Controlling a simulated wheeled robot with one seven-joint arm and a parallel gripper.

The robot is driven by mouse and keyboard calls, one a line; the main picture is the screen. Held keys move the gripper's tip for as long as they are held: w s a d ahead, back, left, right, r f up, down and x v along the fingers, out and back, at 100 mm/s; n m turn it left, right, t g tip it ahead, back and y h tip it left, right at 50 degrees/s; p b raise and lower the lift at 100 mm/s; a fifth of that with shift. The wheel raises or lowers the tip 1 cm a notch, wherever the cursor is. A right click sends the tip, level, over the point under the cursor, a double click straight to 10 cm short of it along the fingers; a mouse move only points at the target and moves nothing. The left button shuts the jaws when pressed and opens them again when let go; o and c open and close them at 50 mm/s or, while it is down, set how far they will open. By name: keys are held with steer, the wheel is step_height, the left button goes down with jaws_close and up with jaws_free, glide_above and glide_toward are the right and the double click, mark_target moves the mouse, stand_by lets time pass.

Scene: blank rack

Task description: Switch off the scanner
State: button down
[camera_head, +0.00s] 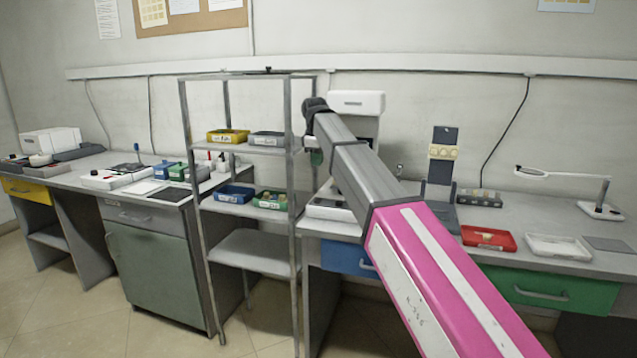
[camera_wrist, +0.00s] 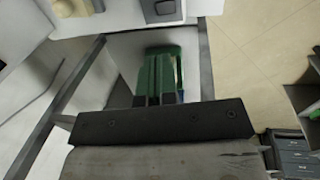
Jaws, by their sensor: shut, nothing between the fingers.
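I cannot tell for certain which device is the scanner. A tall white device (camera_head: 356,103) stands on the right bench behind my arm, its middle partly hidden by the arm. A pale low unit (camera_head: 330,204) sits below it. My gripper (camera_wrist: 157,64) shows in the wrist view as two green fingers lying side by side, shut and empty. In the head view only a small green part of my gripper (camera_head: 317,157) shows below the arm's end, beside the rack's right post. No switch can be made out.
A grey metal rack (camera_head: 251,254) with small trays stands between the benches. The right bench holds a phone-like stand (camera_head: 442,150), a red tray (camera_head: 488,238), a white tray (camera_head: 558,247) and a lamp (camera_head: 600,208). A white box (camera_head: 50,140) sits far left.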

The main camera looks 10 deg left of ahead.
mark_target(319, 199)
steer(key=f, duration=0.4)
steer(key=w+f, duration=0.1)
steer(key=f, duration=0.4)
steer(key=w+f, duration=0.1)
steer(key=f, duration=0.3)
steer(key=shift+f, duration=0.25)
